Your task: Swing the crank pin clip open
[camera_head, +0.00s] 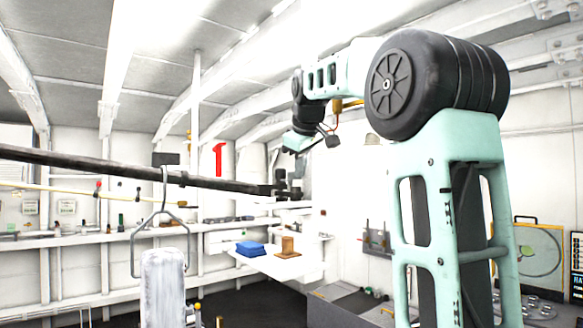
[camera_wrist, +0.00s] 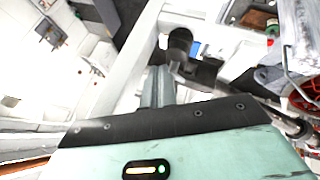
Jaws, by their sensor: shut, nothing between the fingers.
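A bent wire loop (camera_head: 160,238) hangs from a long dark bar (camera_head: 100,165) in the head view and hangs around a worn white post (camera_head: 163,275). It may be the crank pin clip, but I cannot be sure. The post also shows at the top right of the wrist view (camera_wrist: 298,35). My gripper (camera_wrist: 158,85) is shut and empty, its grey fingers pointing up the wrist view. A dark rounded end (camera_wrist: 180,42) is just beyond the fingertips; I cannot tell if they touch. In the head view my fingers are hard to tell from dark parts at the bar's right end.
A white shelf at back centre holds a blue folded cloth (camera_head: 250,248) and a brown block (camera_head: 288,247). Wall shelves with small items run along the left. A red wheel (camera_wrist: 308,98) shows at the wrist view's right edge. My arm fills the head view's right side.

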